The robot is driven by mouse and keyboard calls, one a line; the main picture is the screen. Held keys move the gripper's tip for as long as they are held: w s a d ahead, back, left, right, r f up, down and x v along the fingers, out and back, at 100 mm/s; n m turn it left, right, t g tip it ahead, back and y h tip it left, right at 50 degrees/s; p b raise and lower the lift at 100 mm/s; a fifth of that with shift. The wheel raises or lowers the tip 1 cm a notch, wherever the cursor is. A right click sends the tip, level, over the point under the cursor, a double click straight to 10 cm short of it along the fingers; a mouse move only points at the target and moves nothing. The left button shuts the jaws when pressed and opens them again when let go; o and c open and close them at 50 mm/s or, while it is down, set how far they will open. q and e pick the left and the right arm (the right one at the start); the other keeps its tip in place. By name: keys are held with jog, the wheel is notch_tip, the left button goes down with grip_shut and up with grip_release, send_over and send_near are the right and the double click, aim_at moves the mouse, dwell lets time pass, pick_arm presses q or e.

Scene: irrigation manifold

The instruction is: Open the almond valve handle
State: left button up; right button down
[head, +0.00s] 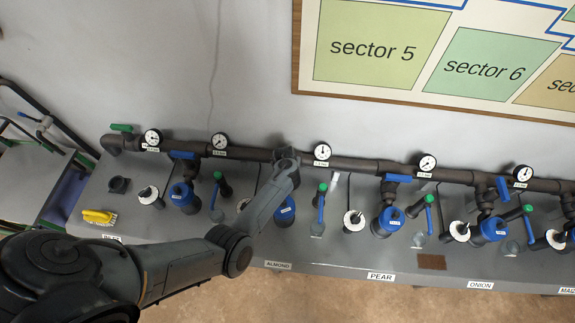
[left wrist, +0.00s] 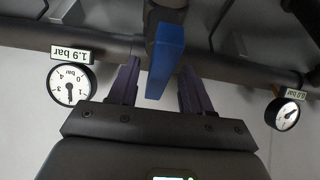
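The blue valve handle (left wrist: 165,65) stands between the two purple fingers of my left gripper (left wrist: 158,88) in the left wrist view, with a gap showing on both sides. The gripper is open around it. In the head view, my left gripper (head: 287,158) is at the horizontal pipe above the ALMOND label (head: 278,265) and hides this handle. My right gripper is not in view.
The grey pipe (head: 360,164) runs along the wall with gauges (head: 323,151) and other blue handles (head: 398,178). Blue filters (head: 390,219) and green-tipped levers stand on the bench. A yellow brush (head: 97,216) lies at left.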

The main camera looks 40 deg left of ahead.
pick_arm(q)
jog(key=shift+r, duration=0.15)
jog(key=p+v, duration=0.1)
jog(key=v, duration=0.8)
jog(key=shift+s+d+r+p, duration=0.1)
jog(key=shift+r+p, duration=0.15)
jog(key=shift+p, duration=0.15)
jog(key=shift+s+d+r, duration=0.15)
jog(key=shift+s+r, duration=0.05)
jog(key=shift+r, duration=0.25)
jog(key=shift+r+p, duration=1)
jog(key=shift+r, duration=0.5)
